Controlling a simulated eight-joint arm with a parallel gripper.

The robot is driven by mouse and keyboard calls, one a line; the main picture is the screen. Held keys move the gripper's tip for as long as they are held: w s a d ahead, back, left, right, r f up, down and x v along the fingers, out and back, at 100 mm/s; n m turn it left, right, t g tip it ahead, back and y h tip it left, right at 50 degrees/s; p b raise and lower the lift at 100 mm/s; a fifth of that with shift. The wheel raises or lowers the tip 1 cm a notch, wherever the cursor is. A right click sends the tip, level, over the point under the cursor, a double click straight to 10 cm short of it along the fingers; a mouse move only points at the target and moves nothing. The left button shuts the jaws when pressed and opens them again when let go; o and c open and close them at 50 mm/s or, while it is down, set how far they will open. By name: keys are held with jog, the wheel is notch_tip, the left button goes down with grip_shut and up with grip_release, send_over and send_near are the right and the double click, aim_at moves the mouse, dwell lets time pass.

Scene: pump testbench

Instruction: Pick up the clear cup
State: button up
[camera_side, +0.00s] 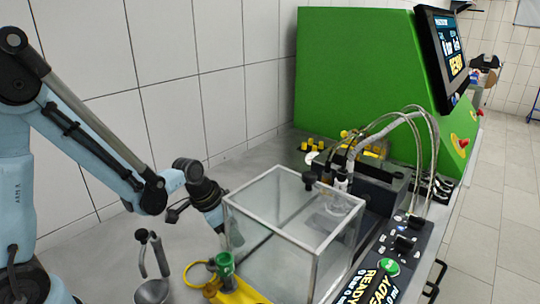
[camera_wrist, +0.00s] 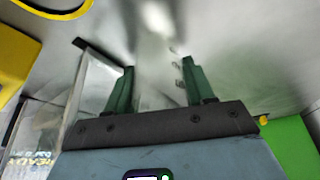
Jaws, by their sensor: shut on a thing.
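My gripper's two green fingers (camera_wrist: 158,68) stand apart in the wrist view, with a see-through thing between them. I take this to be the clear cup (camera_wrist: 158,88); its outline is too faint to make out, and only pale glints and small marks show. In the side view my wrist (camera_side: 207,200) comes down at the back left of a clear box (camera_side: 272,240) with a metal frame. The fingers and the held thing cannot be made out clearly there.
A yellow base with a green part (camera_side: 226,268) stands left of the clear box. A metal bowl (camera_side: 152,291) sits at the lower left. The pump bench with hoses (camera_side: 425,135), a control panel (camera_side: 405,243) and a green housing (camera_side: 360,75) fill the right. The tiled wall is behind.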

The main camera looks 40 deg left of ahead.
jog(key=shift+r, duration=0.2)
notch_tip(320, 180, up, 33)
jog(key=s+d+m+g+h, duration=0.3)
jog(key=s+m+g, duration=0.3)
jog(key=s+m, duration=0.9)
jog(key=w+f+m, duration=0.1)
jog(key=f, duration=0.9)
jog(key=w+f+m, duration=0.1)
jog(key=f, duration=1)
jog(key=w+f+m, duration=0.1)
jog(key=f, duration=1)
jog(key=shift+w+a, duration=0.3)
jog(key=shift+f, duration=0.6)
dwell(0.8)
